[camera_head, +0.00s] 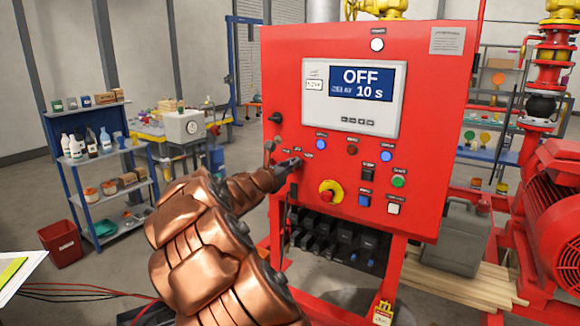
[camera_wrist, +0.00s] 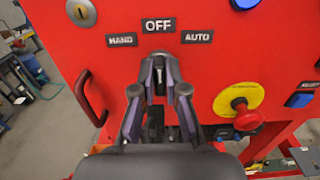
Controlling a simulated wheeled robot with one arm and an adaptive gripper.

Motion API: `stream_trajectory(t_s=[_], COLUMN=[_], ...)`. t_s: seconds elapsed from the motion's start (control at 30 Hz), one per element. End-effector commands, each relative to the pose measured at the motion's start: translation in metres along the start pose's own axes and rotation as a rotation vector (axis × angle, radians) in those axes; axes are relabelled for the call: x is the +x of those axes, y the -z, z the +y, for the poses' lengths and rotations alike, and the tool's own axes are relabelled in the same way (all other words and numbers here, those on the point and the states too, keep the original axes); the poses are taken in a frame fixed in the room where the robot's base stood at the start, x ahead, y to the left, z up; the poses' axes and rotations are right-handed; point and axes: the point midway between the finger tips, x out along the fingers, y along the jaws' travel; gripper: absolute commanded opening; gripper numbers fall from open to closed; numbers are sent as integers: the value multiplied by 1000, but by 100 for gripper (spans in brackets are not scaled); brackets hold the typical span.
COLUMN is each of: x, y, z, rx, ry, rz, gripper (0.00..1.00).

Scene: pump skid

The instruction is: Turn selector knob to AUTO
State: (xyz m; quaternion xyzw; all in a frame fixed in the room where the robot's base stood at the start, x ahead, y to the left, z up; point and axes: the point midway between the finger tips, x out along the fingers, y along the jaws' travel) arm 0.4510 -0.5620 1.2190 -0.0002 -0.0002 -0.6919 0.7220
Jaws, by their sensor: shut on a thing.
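The red control panel (camera_head: 440,120) faces me, and its screen (camera_head: 361,83) reads OFF and 10 s. In the wrist view the labels HAND (camera_wrist: 122,40), OFF (camera_wrist: 159,25) and AUTO (camera_wrist: 197,36) sit above the selector knob (camera_wrist: 159,76). My gripper (camera_wrist: 159,65) is at the panel below the OFF label, its fingers shut on the knob. The knob is mostly hidden between the fingers, and what shows of it looks upright, toward OFF. In the head view my gripper (camera_head: 296,163) reaches the panel's left side.
A red and yellow emergency stop (camera_wrist: 240,102) sits right of my gripper, and a black handle (camera_wrist: 90,97) sits left. Several blue buttons (camera_head: 386,156) and a green one (camera_head: 398,181) are on the panel. A red pump motor (camera_head: 555,205) stands at the right.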

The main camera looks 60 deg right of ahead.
Motion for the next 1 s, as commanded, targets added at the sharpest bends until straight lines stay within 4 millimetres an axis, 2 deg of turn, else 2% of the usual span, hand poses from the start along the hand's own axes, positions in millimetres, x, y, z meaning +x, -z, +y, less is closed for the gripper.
stream_trajectory(t_s=[0.47,0.67,1.0], x=[0,0,0], y=[3,6,6], z=[0,-1,-2], rx=[58,183,488], ry=[0,1,-2], rz=[-1,-3,-3], gripper=[0,0,0])
